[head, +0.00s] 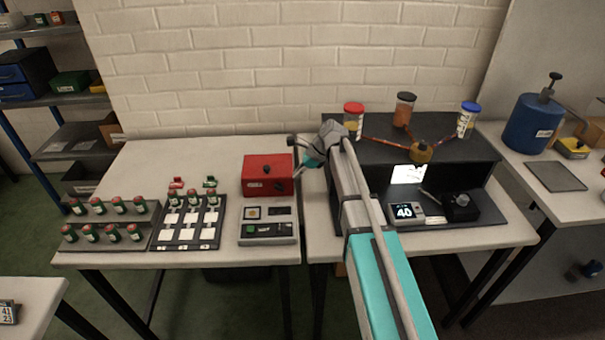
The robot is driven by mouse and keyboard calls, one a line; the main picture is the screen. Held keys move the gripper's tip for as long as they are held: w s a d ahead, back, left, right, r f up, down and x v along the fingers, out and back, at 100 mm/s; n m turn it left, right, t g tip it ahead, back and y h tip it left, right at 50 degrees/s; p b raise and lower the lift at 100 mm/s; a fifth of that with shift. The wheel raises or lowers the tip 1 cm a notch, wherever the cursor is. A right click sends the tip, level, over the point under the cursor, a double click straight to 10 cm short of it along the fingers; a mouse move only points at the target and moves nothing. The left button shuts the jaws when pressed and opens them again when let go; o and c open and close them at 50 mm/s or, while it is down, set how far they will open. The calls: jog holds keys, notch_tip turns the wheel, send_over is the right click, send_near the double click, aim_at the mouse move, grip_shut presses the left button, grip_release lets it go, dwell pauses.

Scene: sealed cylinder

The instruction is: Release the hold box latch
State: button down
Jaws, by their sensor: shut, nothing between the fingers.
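The red box (268,163), which I take to be the hold box, stands on the white table left of centre in the head view. The picture is too small to tell whether the fingertips touch the box.
A grey panel (267,240) lies in front of the box. Left are a black card tray (163,245) and racks of several red-capped bottles. Right is a dark stepped stand (455,153) with three capped jars and a lit display. My arm crosses between.

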aim_at(282, 189)
jog(key=shift+b+x, duration=2.3)
jog(key=shift+x, duration=0.95)
jog(key=shift+s+a, duration=0.1)
jog(key=shift+a, duration=0.2)
